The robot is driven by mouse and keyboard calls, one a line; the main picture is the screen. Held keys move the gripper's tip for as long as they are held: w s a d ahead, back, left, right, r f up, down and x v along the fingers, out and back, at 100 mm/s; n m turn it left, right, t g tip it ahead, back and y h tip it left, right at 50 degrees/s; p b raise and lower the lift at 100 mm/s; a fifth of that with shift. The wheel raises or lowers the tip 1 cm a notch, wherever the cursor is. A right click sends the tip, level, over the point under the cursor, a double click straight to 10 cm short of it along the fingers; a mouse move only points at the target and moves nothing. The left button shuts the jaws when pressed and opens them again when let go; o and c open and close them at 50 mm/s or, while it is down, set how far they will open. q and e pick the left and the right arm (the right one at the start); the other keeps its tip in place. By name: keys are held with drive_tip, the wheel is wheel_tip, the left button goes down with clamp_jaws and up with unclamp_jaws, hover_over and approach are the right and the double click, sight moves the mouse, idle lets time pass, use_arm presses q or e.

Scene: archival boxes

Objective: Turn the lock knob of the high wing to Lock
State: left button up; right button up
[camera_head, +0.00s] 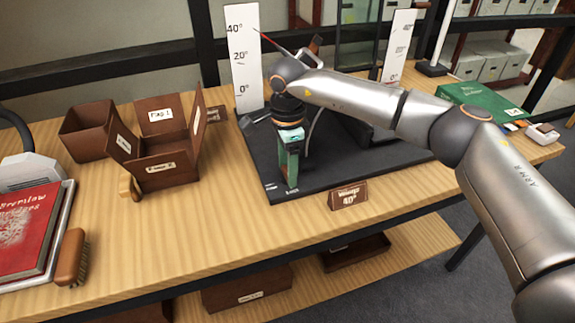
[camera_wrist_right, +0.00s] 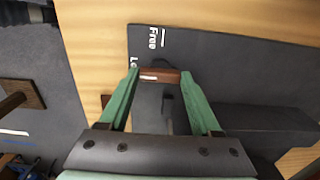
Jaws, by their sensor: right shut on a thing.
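My right gripper (camera_head: 292,184) points down over the front-left part of the black base board (camera_head: 325,178). In the right wrist view its green fingers (camera_wrist_right: 160,80) are shut on a reddish-brown lock knob (camera_wrist_right: 174,76) with a white mark. The knob is hidden in the head view. A "Free" label (camera_wrist_right: 153,38) with a white line shows beside the knob. A second label, starting with "L" (camera_wrist_right: 135,62), is mostly covered by a finger. The wings are largely hidden behind my right arm, so their heights are unclear. My left gripper is out of view.
A brown sign reading "Wings 40°" (camera_head: 348,194) stands at the board's front edge. Upright degree scales (camera_head: 243,60) stand behind. The front middle table is clear.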

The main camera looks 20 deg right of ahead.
idle(0.5)
drive_tip(key=o, duration=1.4)
drive_tip(key=shift+r, duration=0.1)
wheel_tip(320, 180, up, 12)
drive_tip(key=shift+r+p, duration=0.2)
drive_tip(key=shift+p, duration=0.3)
drive_tip(key=shift+f, duration=0.1)
